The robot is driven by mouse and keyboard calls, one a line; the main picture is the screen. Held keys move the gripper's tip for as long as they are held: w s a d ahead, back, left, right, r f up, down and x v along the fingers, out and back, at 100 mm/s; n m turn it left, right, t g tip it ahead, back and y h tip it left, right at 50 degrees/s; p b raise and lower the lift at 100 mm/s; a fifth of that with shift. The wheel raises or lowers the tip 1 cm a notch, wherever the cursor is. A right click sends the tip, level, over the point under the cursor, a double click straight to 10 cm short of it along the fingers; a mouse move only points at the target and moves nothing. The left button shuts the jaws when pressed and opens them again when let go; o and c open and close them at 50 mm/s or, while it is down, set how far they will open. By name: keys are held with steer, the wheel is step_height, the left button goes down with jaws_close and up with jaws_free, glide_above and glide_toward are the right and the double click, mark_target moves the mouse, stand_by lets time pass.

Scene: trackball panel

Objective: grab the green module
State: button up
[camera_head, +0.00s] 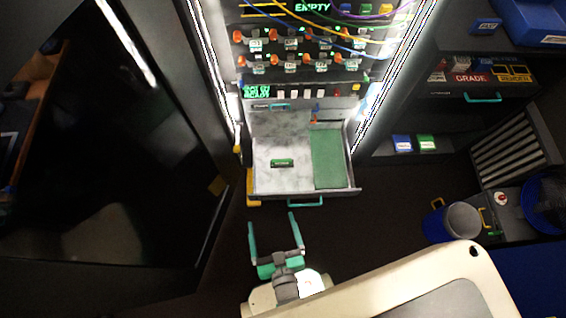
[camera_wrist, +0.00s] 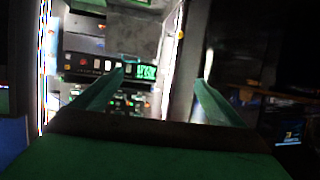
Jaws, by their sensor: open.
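The green module (camera_head: 282,162) is a small dark green block with a pale label. It lies on the light left part of an open drawer (camera_head: 262,182) below the panel in the head view. A larger flat green area (camera_head: 328,158) covers the drawer's right part. My gripper (camera_head: 272,218) is open and empty, in front of the drawer and apart from it, with its teal fingers pointing towards it. In the wrist view the two fingers (camera_wrist: 160,80) stand wide apart with nothing between them. I cannot make out the module in that view.
The panel (camera_head: 300,65) above the drawer carries orange knobs and hanging cables. Bright-edged cabinet sides flank it. A teal handle (camera_head: 306,202) sits on the drawer front. Shelves with small bins (camera_head: 427,142) and a blue bucket (camera_head: 436,228) stand at the right. Dark floor lies between.

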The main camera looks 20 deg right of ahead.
steer(key=w+d+f+m+g+h, duration=0.1)
steer(key=w+d+f, duration=0.4)
steer(key=w+f, duration=0.65)
steer(key=m+g+h, duration=0.1)
steer(key=g, duration=0.1)
glide_toward(282, 161)
steer(key=x, duration=0.4)
steer(key=shift+w+d, duration=0.15)
steer(key=shift+a+x, duration=0.1)
steer(key=shift+x, duration=0.95)
steer(key=shift+a+x, duration=0.15)
steer(key=shift+x, duration=0.9)
steer(key=shift+w+d+f, duration=0.15)
steer(key=shift+d+f, duration=0.05)
steer(key=shift+w+d+f, duration=0.1)
steer(key=shift+w+f, duration=0.25)
steer(key=shift+w, duration=0.2)
steer(key=c, duration=1.2)
